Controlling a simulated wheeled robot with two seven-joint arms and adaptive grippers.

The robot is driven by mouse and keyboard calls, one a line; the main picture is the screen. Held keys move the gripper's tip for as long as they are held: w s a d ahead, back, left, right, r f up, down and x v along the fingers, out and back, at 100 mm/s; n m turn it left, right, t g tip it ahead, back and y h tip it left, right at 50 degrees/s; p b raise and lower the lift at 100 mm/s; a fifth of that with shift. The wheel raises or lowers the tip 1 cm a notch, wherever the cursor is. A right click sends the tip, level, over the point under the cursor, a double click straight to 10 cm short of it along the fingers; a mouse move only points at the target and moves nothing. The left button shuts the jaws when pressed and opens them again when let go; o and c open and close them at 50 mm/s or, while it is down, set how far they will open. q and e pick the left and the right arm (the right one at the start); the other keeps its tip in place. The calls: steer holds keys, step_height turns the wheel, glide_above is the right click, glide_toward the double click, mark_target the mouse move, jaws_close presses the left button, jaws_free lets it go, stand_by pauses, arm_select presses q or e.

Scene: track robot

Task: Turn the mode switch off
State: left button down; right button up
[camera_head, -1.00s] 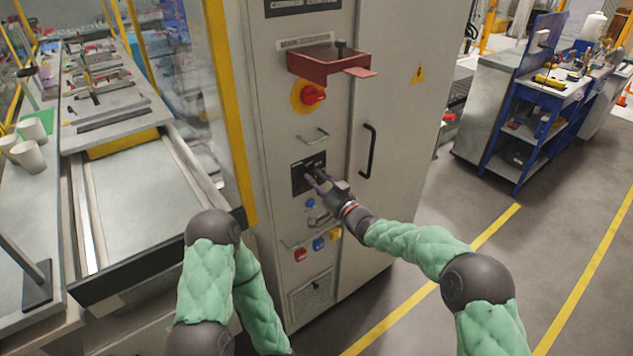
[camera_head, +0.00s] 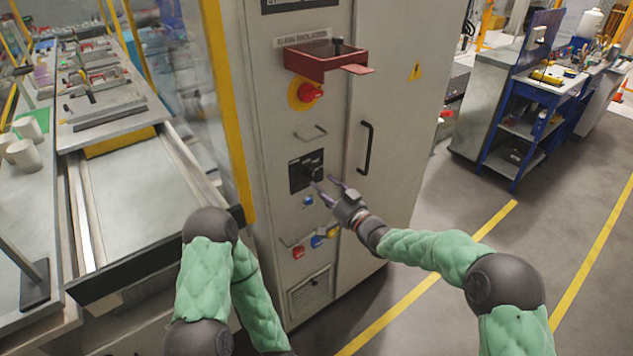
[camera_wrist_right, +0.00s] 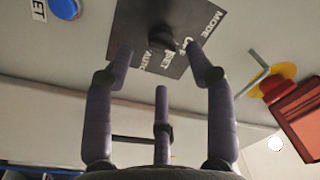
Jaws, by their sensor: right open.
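The mode switch (camera_head: 312,173) is a dark knob on a black square plate on the grey cabinet's front. In the right wrist view the knob (camera_wrist_right: 165,47) sits on the plate among labels including MODE, OFF and AUTO. Which label it points at is hard to tell. My right gripper (camera_head: 325,183) is open, its fingers spread, just in front of and slightly below right of the plate. In the wrist view its fingertips (camera_wrist_right: 160,62) lie either side of the knob, apart from it, with nothing between them. My left arm shows, but its gripper does not.
A black door handle (camera_head: 366,148) stands to the right. The floor at right is open.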

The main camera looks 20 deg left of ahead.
steer(key=v, duration=0.6)
steer(key=shift+s+d, duration=0.3)
steer(key=shift+f, duration=0.15)
steer(key=s+d+f+m+g+h, duration=0.1)
steer(key=s+d+f+m+h, duration=0.15)
steer(key=d+f, duration=0.45)
steer(key=s+d+f+m+g+h, duration=0.1)
steer(key=s+d+f+h, duration=0.25)
steer(key=f, duration=0.85)
steer(key=s+d+f+m+g+h, duration=0.2)
steer(key=s+d+f+h, duration=0.15)
steer(key=f, duration=0.55)
steer(key=s+d+f+g, duration=0.2)
steer(key=s+f, duration=0.1)
steer(key=s, duration=0.5)
steer(key=s+d+f+g+h, duration=0.1)
steer(key=s+f, duration=0.3)
steer(key=s, duration=0.5)
steer(key=s+d+f+g, duration=0.3)
steer(key=s+f+g, duration=0.1)
steer(key=s, duration=0.4)
steer(key=shift+d+m, duration=0.35)
steer(key=shift+d, duration=0.05)
steer(key=shift+s+h, duration=0.15)
steer(key=shift+h, duration=0.1)
